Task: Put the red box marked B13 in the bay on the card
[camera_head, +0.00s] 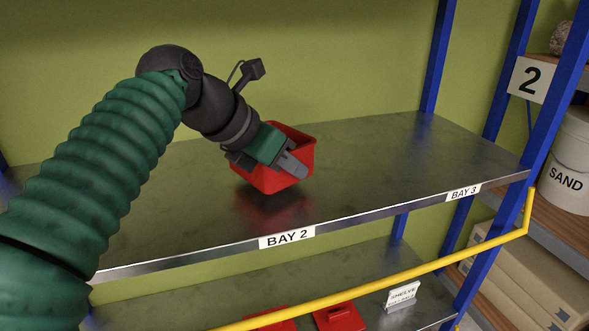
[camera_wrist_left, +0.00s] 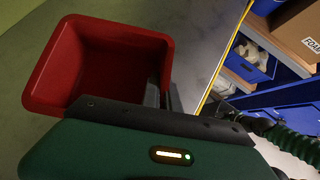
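A red open-topped box (camera_head: 272,181) is over the upper shelf behind the BAY 2 label (camera_head: 287,238). I cannot tell whether its base touches the metal or hangs just above it. My left gripper (camera_head: 291,166) is shut on the box's near wall. In the left wrist view the box (camera_wrist_left: 62,78) looks empty, with its right wall between the fingers (camera_wrist_left: 160,95). No B13 mark shows. A white card (camera_head: 403,296) stands on the lower shelf; its top line reads SHELVE and the rest is too small to read.
The upper shelf (camera_head: 400,155) is otherwise bare, with a BAY 3 label (camera_head: 463,193) at right. Blue posts (camera_head: 438,60) and a yellow rail (camera_head: 400,270) edge the rack. Red items (camera_head: 340,317) lie below. A SAND tub (camera_head: 568,165) stands at right.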

